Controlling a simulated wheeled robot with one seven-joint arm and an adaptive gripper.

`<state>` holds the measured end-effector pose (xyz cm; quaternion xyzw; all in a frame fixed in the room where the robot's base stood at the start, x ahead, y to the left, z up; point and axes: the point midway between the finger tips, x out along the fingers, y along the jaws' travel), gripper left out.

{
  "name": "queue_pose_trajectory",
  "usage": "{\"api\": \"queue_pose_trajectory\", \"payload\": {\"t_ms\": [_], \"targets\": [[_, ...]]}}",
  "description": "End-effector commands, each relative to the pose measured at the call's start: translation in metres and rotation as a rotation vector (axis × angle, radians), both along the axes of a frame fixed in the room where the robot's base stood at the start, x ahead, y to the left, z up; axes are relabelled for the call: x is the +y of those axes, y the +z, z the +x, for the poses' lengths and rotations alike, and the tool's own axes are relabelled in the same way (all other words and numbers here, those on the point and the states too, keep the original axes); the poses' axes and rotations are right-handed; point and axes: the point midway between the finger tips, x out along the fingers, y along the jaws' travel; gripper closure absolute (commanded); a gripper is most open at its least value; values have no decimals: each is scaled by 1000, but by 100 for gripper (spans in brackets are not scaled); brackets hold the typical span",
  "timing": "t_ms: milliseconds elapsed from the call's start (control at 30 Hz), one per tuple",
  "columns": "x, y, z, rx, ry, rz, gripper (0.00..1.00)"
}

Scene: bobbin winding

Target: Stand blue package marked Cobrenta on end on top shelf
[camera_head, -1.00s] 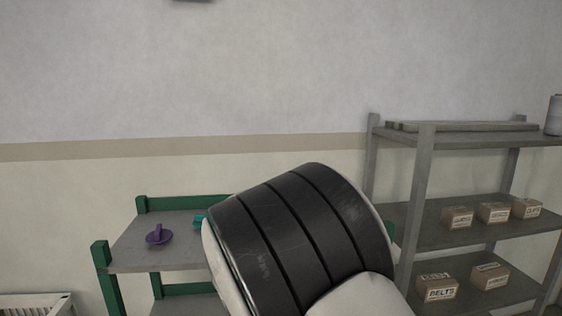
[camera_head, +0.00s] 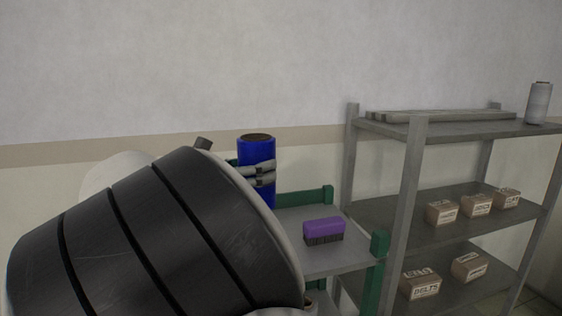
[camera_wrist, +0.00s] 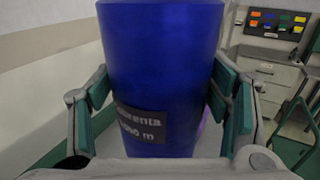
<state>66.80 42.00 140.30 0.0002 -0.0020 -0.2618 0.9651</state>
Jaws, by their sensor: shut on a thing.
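The blue package (camera_head: 256,152) is a cylinder with a brown top end. It is upright in the head view, at the green-framed shelf (camera_head: 291,227). My gripper (camera_head: 262,176) is shut around its side. In the wrist view the blue package (camera_wrist: 163,60) fills the middle between the green finger pads, with a dark label reading "...brenta". My arm hides the package's lower end in the head view, so I cannot tell whether it touches the shelf's grey top board.
A grey rack (camera_head: 447,130) with small cardboard boxes (camera_head: 476,204) and a pale spool (camera_head: 538,103) stands to the right. The wrist view shows a grey drawer cabinet (camera_wrist: 268,70) behind.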

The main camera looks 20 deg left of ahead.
Motion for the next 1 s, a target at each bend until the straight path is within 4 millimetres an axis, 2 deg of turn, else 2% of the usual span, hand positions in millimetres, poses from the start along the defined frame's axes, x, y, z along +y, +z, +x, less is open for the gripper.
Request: {"api": "queue_pose_trajectory", "payload": {"t_ms": [167,633,1000], "targets": [[0,-12,1,0,0,-2,67],[0,-72,2,1,0,-3,67],[0,-67,-2,-1,-1,-1,67]]}}
